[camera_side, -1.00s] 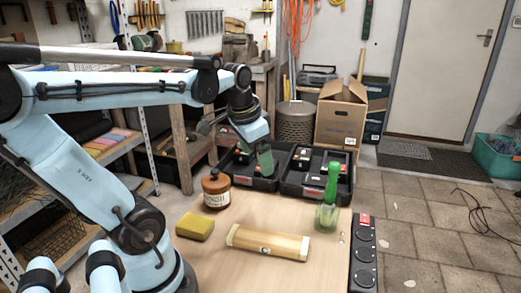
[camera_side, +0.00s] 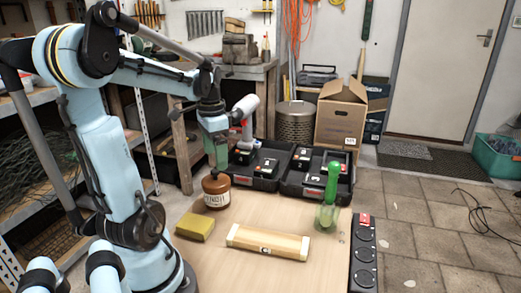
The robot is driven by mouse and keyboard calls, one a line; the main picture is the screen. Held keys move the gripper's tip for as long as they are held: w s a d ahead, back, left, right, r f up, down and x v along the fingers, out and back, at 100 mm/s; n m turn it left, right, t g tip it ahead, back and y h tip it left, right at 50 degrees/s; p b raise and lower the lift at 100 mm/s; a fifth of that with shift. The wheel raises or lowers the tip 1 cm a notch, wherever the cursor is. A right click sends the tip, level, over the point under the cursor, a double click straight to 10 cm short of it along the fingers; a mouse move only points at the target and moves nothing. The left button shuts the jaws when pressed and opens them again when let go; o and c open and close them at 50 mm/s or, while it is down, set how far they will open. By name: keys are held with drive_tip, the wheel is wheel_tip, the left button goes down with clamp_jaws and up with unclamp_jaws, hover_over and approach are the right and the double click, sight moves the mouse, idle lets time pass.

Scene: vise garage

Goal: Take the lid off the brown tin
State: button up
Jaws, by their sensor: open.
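The brown tin (camera_side: 216,198) stands upright at the back left of the wooden table, with a pale label on its front. Its top, where the lid (camera_side: 215,180) sits, is partly hidden by my gripper. My gripper (camera_side: 216,172) points down directly above the tin, with its greenish fingers at the lid. The jaws are open. I cannot tell whether the fingers touch the lid or stand just clear of it.
A yellow sponge-like block (camera_side: 195,227) lies in front of the tin. A wooden block with pale ends (camera_side: 268,243) lies mid-table. A green-handled brush in a clear holder (camera_side: 330,195) stands right. Black crates (camera_side: 288,186) sit behind the table.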

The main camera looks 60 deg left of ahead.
sight(215, 170)
drive_tip(key=shift+s+a+f, duration=0.1)
drive_tip(key=shift+f, duration=1.45)
drive_tip(key=shift+s+f, duration=0.1)
drive_tip(key=shift+f, duration=1.4)
drive_tip(key=c, duration=1.1)
drive_tip(key=shift+c, duration=0.3)
